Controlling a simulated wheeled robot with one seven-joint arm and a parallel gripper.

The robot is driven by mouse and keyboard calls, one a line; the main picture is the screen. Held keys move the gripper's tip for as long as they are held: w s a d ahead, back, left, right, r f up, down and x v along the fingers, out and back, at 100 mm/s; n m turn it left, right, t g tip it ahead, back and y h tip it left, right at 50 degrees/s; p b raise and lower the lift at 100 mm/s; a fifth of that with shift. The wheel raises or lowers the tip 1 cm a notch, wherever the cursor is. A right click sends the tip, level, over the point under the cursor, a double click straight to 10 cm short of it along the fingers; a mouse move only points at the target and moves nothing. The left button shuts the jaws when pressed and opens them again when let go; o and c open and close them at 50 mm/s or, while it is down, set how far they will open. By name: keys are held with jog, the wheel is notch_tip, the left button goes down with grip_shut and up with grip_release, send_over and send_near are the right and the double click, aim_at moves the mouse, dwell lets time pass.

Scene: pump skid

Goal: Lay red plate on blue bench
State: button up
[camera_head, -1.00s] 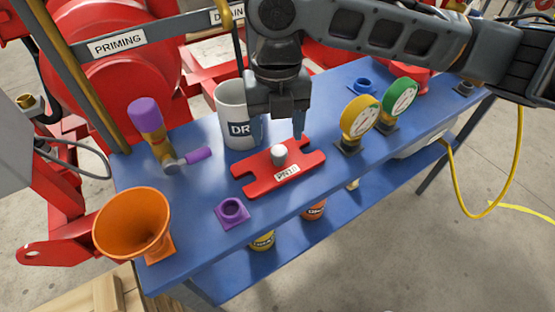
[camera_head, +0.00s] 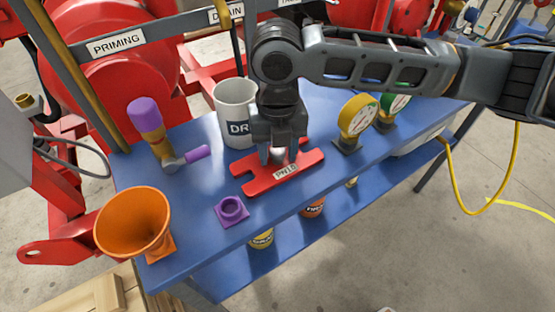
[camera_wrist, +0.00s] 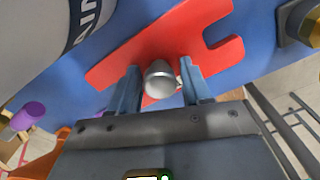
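The red plate (camera_head: 254,185) lies flat on the blue bench (camera_head: 195,240), with a "PN10" label and a round metal knob on top. My gripper (camera_head: 278,158) is lowered over the plate, one finger on each side of the knob. In the wrist view the knob (camera_wrist: 160,80) stands between the two fingertips (camera_wrist: 160,84), with a small gap at least on its right side. The fingers look open. The red plate (camera_wrist: 200,40) also shows behind the fingers there.
A white mug (camera_head: 233,105) marked "DR" stands close behind the plate. A purple socket (camera_head: 232,211) and orange funnel (camera_head: 130,220) are to the left, a purple-handled valve (camera_head: 150,125) behind them. Yellow (camera_head: 355,117) and green gauges stand right. The front edge is near.

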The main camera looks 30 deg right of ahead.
grip_shut()
jog(key=shift+r, duration=0.1)
dwell(0.4)
